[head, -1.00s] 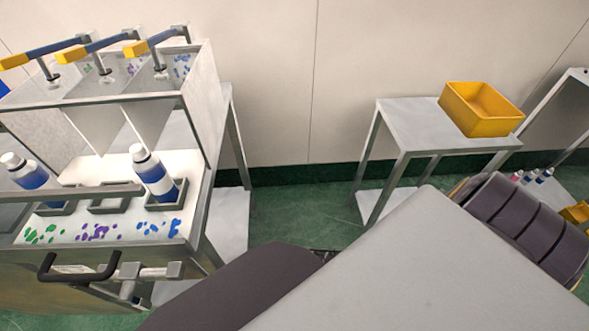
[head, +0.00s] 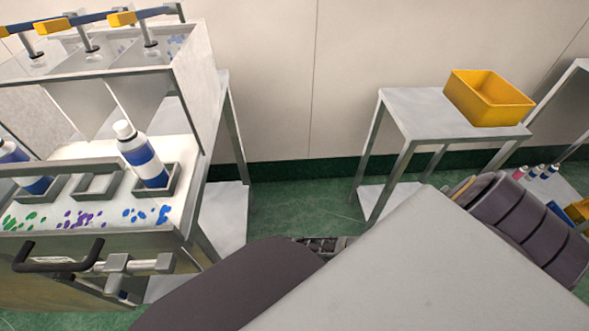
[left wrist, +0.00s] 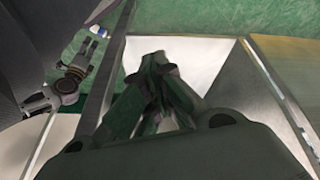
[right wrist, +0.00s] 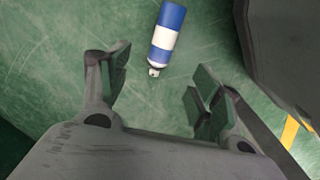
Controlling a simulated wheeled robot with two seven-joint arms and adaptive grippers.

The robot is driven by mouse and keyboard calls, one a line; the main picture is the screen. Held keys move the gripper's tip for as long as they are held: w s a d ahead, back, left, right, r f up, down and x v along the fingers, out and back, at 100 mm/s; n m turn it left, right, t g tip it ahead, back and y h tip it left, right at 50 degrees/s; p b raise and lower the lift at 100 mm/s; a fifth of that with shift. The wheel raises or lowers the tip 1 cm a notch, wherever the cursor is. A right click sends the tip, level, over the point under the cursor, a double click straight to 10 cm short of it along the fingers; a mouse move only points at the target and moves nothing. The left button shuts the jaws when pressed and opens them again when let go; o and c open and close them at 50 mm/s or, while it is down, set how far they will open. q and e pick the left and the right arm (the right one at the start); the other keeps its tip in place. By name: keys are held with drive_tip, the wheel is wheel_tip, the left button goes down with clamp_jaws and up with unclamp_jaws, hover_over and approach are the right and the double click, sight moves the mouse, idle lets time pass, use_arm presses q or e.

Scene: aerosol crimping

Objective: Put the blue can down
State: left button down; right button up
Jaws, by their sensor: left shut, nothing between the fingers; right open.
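A blue can with a white band and white nozzle (right wrist: 167,40) shows against the green floor in the right wrist view, beyond my right gripper (right wrist: 158,78). The right gripper is open, and the can is apart from both fingers. A small blue-and-white object (left wrist: 97,30) shows on the floor in the left wrist view; I cannot tell if it is the same can. My left gripper (left wrist: 155,68) is shut and empty. In the head view, two blue-and-white cans stand tilted in the picture in square holders, one right (head: 148,162) and one at the left edge (head: 30,182). Neither gripper is clearly visible there.
The crimping station has a metal frame (head: 195,80), levers with yellow grips (head: 122,19) and an empty middle holder (head: 98,187). A side table (head: 420,112) carries a yellow bin (head: 488,98). Small bottles (head: 535,171) stand at right. Green floor (head: 285,205) lies between.

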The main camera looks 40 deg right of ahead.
wheel_tip(320, 180, down, 5)
drive_tip(key=b, duration=0.3)
drive_tip(key=shift+f+b, duration=1.25)
drive_tip(key=shift+f, duration=0.45)
use_arm(q)
drive_tip(key=w+d+f+t+h, duration=0.1)
drive_tip(key=d+f+t+h, duration=0.1)
drive_tip(key=f, duration=1)
drive_tip(key=shift+w+d+n, duration=0.15)
drive_tip(key=shift+d+n, duration=0.25)
drive_tip(key=shift+d, duration=0.15)
use_arm(e)
drive_tip(key=shift+f, duration=0.1)
